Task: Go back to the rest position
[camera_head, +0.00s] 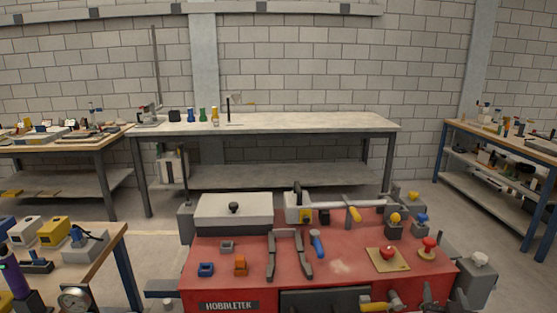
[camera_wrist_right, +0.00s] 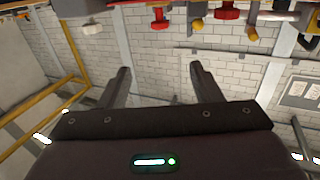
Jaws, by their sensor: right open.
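My right gripper (camera_wrist_right: 160,70) is open in the right wrist view. Its two dark fingers stand well apart, with nothing between them but the block wall behind. In the head view the right gripper (camera_head: 431,294) seems to show only in part, dark grey, at the front right of the red bench (camera_head: 340,268). The bench's knobs show upside down along the top of the wrist view, clear of the fingers. My left gripper is not in view.
The bench holds a white lidded box (camera_head: 234,211), a blue handle (camera_head: 317,243), a red button (camera_head: 388,253) and a red knob (camera_head: 428,244). A grey table (camera_head: 290,122) stands by the wall, with side tables left and right. Floor shows between them.

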